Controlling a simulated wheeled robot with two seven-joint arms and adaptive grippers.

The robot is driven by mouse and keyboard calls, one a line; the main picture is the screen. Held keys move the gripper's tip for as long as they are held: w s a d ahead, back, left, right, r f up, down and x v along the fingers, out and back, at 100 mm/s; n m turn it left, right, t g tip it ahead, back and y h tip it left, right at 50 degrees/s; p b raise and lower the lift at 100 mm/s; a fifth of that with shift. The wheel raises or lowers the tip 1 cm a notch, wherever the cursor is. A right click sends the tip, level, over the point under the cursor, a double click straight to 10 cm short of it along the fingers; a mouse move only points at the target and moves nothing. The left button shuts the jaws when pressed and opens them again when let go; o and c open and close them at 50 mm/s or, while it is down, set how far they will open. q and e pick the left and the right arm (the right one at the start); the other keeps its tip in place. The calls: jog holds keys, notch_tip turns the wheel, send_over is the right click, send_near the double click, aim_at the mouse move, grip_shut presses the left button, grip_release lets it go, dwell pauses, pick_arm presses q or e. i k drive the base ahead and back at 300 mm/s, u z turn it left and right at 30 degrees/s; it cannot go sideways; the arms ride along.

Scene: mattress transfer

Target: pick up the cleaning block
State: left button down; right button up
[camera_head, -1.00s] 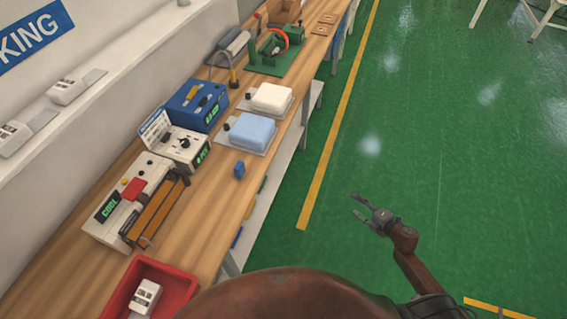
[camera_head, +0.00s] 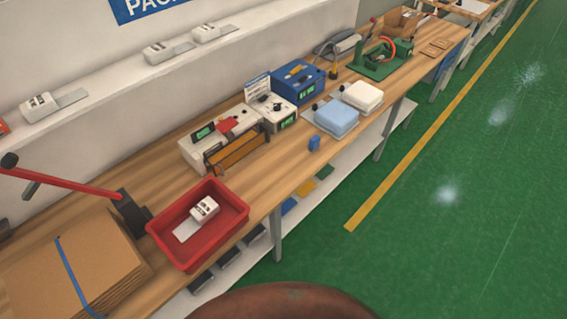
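A small blue block (camera_head: 314,143) stands on the wooden workbench (camera_head: 262,178) near its front edge, just in front of a light-blue pad on a plate. It looks like the cleaning block, but no label on it can be read. Nothing touches it that I can see. Neither of my grippers is in view.
The light-blue pad (camera_head: 336,117) and a white pad (camera_head: 361,96) lie behind the block. A white sealing machine (camera_head: 219,135) and a red bin (camera_head: 160,235) with a white device are to its left. Cardboard sheets (camera_head: 70,265) lie at the left. Green floor at the right is clear.

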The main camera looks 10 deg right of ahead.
aim_at(314, 141)
jog(key=u, duration=0.25)
jog(key=k, duration=0.45)
jog(key=z, duration=0.7)
jog(key=i, duration=1.35)
jog(key=u, duration=0.4)
